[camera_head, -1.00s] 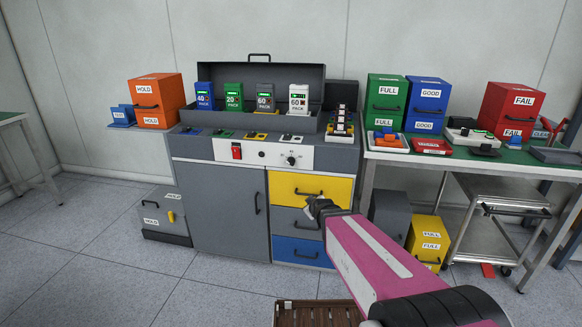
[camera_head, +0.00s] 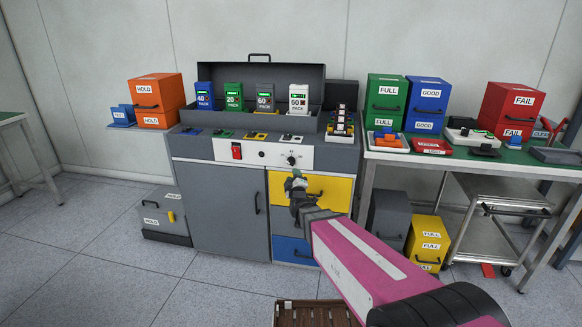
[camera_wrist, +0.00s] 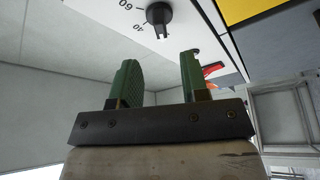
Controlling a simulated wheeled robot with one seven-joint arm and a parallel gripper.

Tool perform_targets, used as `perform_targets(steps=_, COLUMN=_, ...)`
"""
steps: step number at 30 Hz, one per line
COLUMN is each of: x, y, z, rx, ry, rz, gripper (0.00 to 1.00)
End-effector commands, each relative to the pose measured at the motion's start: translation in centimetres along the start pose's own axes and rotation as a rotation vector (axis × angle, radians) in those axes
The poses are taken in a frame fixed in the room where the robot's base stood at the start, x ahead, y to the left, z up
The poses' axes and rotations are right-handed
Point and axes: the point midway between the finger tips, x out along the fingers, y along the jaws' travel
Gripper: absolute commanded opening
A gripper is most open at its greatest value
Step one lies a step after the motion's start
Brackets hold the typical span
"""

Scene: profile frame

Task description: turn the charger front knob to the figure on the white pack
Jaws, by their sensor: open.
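The charger (camera_head: 200,147) has a white front panel with a black round knob (camera_head: 291,161) at its right side. In the wrist view the knob (camera_wrist: 158,13) is at the top, with printed figures 60 and 40 on its left; its exact setting is unclear. The white pack (camera_head: 299,98) stands upright at the right end of the pack row; its figure appears to be 60. My gripper (camera_head: 296,177) is open and empty, just below the knob in the head view. In the wrist view the green fingers of my gripper (camera_wrist: 158,80) are apart, and the knob lies beyond the gap between them.
A red switch (camera_head: 237,151) sits on the panel's left. The yellow drawer (camera_head: 335,190) with a bar handle is behind my gripper. The green-topped bench (camera_head: 480,155) with bins stands to the right.

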Motion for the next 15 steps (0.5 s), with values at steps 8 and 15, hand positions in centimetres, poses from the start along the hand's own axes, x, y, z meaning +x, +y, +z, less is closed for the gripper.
perform_targets(steps=8, x=5.4, y=-0.2, z=0.1, rx=0.001, ry=0.0, rz=-0.001, gripper=0.41)
perform_targets(steps=15, x=7.8, y=-0.1, z=0.0, rx=0.001, ry=0.0, rz=-0.001, gripper=0.41)
